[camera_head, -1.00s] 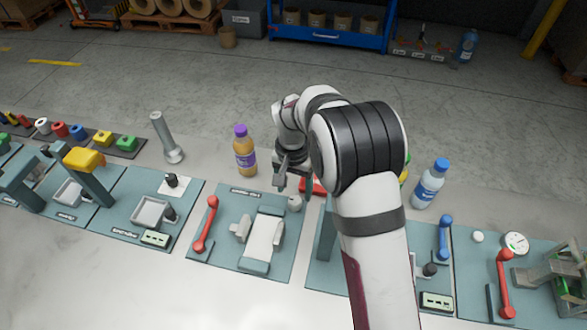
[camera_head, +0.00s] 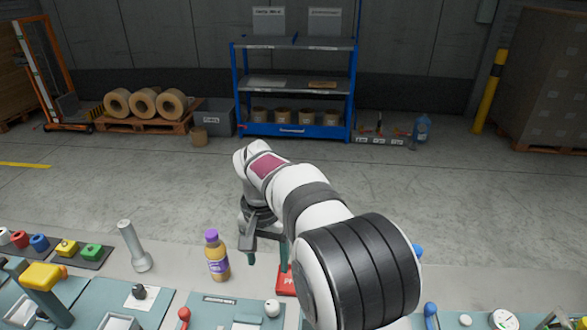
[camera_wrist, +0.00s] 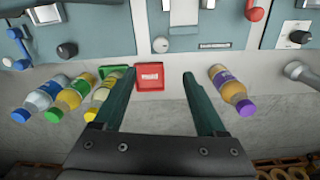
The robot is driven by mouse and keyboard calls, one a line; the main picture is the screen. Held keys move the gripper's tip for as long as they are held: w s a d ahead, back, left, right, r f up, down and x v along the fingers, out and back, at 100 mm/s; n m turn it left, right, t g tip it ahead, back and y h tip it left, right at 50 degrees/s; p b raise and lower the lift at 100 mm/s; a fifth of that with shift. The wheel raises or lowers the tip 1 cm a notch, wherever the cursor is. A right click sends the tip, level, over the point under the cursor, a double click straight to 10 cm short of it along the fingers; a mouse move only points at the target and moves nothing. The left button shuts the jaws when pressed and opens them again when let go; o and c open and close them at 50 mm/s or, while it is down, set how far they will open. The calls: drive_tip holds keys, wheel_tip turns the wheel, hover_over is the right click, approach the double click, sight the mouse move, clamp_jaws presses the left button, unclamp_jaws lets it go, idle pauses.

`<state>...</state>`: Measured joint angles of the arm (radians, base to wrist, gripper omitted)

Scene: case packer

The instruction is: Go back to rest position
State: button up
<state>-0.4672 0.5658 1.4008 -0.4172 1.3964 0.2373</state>
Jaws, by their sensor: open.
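My gripper (camera_head: 266,252) is open and empty above the far edge of the bench. In the wrist view its two dark green fingers (camera_wrist: 158,92) are spread wide with nothing between them but bench and a red tray. A bottle of orange-brown drink with a purple cap (camera_head: 217,258) stands upright left of my gripper; it shows in the wrist view (camera_wrist: 228,87) right of the fingers, apart from them. My arm crosses the right side of the head view and hides part of the bench.
A small red tray (camera_wrist: 150,77) lies on the bench. In the wrist view, several capped bottles stand left of the fingers, including a blue-labelled one (camera_wrist: 42,95). A grey cylinder (camera_head: 133,246) stands left on the bench. A blue shelf rack (camera_head: 292,131) is across open floor.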

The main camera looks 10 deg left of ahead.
drive_tip(key=s+d+r+m+t+y, duration=0.2)
drive_tip(key=s+d+r+t, duration=0.3)
drive_tip(key=s+d+r, duration=0.8)
drive_tip(key=s+d+f+m+g, duration=0.1)
drive_tip(key=s+d+f+g, duration=0.1)
drive_tip(key=s+f, duration=0.3)
drive_tip(key=s+d+f+g, duration=0.1)
drive_tip(key=s+f+g, duration=0.2)
drive_tip(key=s, duration=0.7)
wheel_tip(320, 180, down, 2)
drive_tip(key=shift+d+f+m, duration=0.2)
drive_tip(key=shift+d+m, duration=0.15)
drive_tip(key=shift+m, duration=0.05)
